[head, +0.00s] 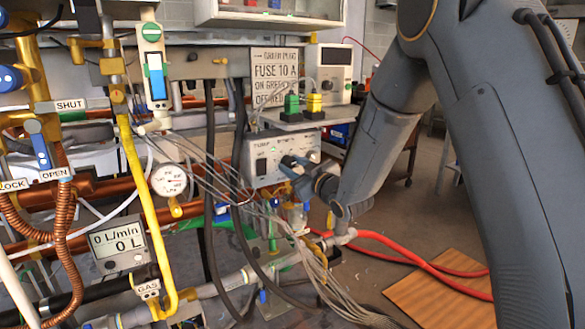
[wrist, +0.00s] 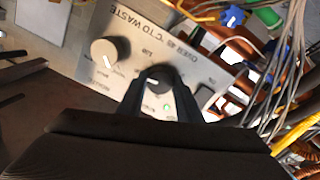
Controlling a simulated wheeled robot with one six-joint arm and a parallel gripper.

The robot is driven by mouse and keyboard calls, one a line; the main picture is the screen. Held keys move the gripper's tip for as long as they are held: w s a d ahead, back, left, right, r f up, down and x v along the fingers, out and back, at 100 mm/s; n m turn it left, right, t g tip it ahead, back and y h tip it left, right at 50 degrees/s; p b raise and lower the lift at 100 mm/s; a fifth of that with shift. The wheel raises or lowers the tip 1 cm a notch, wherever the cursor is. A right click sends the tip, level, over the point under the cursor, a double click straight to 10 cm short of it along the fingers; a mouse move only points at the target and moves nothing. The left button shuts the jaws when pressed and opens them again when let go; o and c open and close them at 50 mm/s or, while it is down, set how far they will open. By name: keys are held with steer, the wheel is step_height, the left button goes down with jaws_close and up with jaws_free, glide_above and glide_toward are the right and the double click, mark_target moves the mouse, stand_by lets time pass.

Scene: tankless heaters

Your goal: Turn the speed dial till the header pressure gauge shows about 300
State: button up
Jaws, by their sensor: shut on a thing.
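The pump control box (head: 262,170) has a grey front panel with a green light, a switch and knobs. In the wrist view the panel (wrist: 135,22) appears turned round, and its small print is hard to read. My gripper (head: 291,166) is at the panel, its two fingers (wrist: 160,88) shut on a small dark dial (wrist: 158,74), which I take for the speed dial. The fingers hide part of it. A larger light-grey knob (wrist: 107,51) is free beside it. A round white gauge (head: 168,180) hangs to the left; its needle and name are too small to read.
A flow meter (head: 118,242) reads 0 L/min and 0 L. Many grey cables (head: 215,170) run close to the left of the box. Green and yellow plugs (head: 292,105) stand above it. Red hoses (head: 420,265) and a wooden board (head: 437,295) lie on the floor at right.

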steer(key=o, duration=1)
steer(key=shift+o, duration=0.2)
steer(key=v, duration=0.7)
steer(key=shift+s+d, duration=0.25)
steer(key=shift+s, duration=0.1)
